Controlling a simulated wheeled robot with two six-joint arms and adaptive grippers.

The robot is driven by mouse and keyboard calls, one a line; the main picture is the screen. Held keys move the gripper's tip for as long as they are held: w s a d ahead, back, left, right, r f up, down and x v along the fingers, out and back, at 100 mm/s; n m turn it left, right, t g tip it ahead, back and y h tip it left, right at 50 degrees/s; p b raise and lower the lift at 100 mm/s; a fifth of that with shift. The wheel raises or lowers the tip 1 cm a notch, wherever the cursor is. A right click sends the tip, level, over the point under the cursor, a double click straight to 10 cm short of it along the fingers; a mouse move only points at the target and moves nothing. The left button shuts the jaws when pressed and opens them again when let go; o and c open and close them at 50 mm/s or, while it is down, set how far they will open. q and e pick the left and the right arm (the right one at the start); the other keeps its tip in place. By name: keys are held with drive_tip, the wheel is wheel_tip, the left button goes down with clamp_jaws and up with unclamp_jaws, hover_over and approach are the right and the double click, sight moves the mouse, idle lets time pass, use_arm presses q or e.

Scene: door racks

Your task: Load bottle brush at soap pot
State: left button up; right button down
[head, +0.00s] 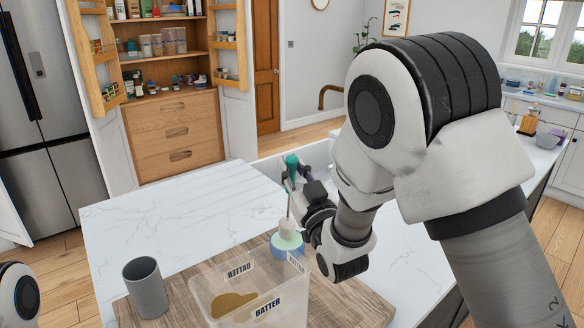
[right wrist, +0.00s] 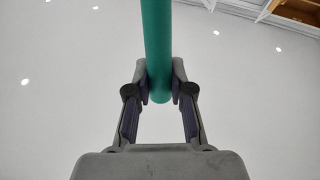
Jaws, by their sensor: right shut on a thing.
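The bottle brush has a green handle (head: 291,160) that sticks up above my right gripper (head: 293,182). Its thin shaft runs down to a pale head (head: 287,228). My right gripper is shut on the green handle, which also shows between the fingertips in the right wrist view (right wrist: 158,55). The brush is close to upright, head down. The soap pot (head: 279,252), blue with a pale green top, is right below the head. The head overlaps the pot in the picture; I cannot tell whether it touches. My left gripper is out of view.
A clear tub (head: 250,290) labelled BATTER stands in front of the pot on a wooden board (head: 345,307) and partly hides the pot. A grey cup (head: 146,288) stands to its left. The white marble counter (head: 170,215) is clear at the back left.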

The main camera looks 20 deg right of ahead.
drive_tip(key=shift+f+b, duration=0.15)
drive_tip(key=shift+b, duration=0.15)
idle(0.9)
idle(0.4)
drive_tip(key=shift+r+p, duration=2.05)
drive_tip(key=shift+r, duration=1.55)
drive_tip(key=shift+f, duration=0.1)
